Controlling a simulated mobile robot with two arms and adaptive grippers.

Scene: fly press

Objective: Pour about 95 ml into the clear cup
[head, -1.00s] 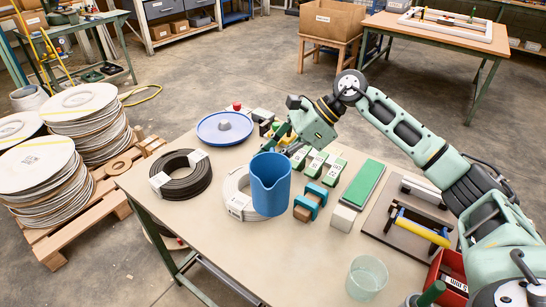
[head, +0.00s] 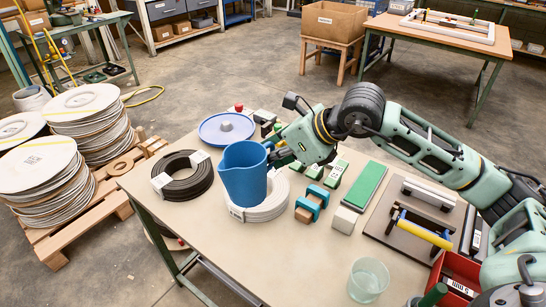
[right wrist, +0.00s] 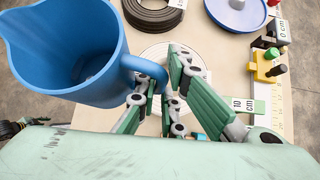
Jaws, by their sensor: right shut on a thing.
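A blue pitcher (head: 243,178) hangs from my right gripper (head: 276,157), which is shut on its handle. It appears slightly tilted, in front of or over the white cable coil. In the right wrist view the pitcher (right wrist: 70,50) is at the upper left, and the fingers of the right gripper (right wrist: 155,92) are at its handle. Its inside is shaded and I cannot tell the liquid level. The clear cup (head: 367,281) stands upright near the table's front right edge, apart from the pitcher. I cannot make out its contents. My left gripper is not in view.
On the table (head: 290,250) are a white coil (head: 268,208), a black coil (head: 182,175), a blue lid-like disc (head: 226,129), a teal-ended block (head: 311,203), a white block (head: 344,220) and a green slab (head: 364,187). The front middle is bare. A red bin (head: 455,278) is right of the cup.

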